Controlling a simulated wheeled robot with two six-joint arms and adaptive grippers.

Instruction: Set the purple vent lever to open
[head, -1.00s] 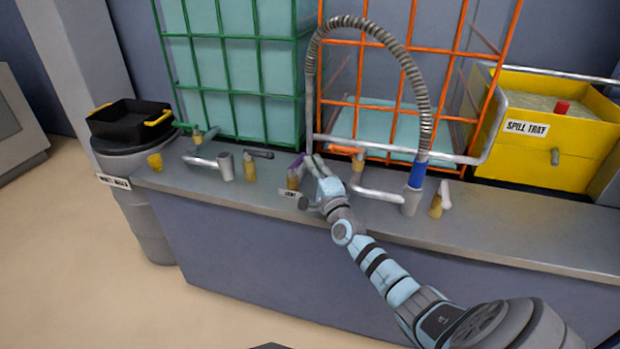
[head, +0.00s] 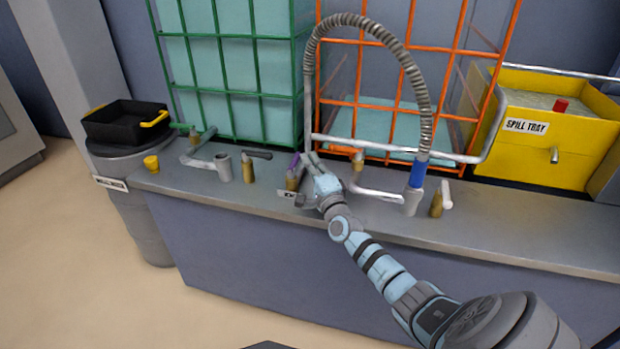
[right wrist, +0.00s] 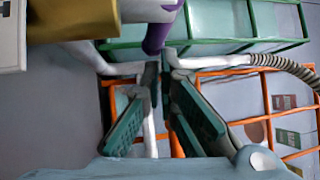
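The purple vent lever (head: 294,162) sits on a brass valve (head: 292,181) at the counter's front, above a small label plate (head: 287,194). My right gripper (head: 310,166) is just right of the valve, close to the lever. In the right wrist view the lever (right wrist: 158,36) shows beyond the fingertips (right wrist: 161,75), with brass (right wrist: 90,15) at top left. The two green-padded fingers are apart with a narrow gap and nothing visible between them. Whether a finger touches the lever cannot be told. My left gripper is not in view.
Green (head: 299,60) and orange (head: 405,152) cages stand behind the counter (head: 500,225). A grey hose (head: 415,75) arches to a blue-collared fitting (head: 417,176). Another valve with a dark lever (head: 257,154) stands left. A yellow spill tray (head: 590,150) is right, a black tray (head: 112,132) left.

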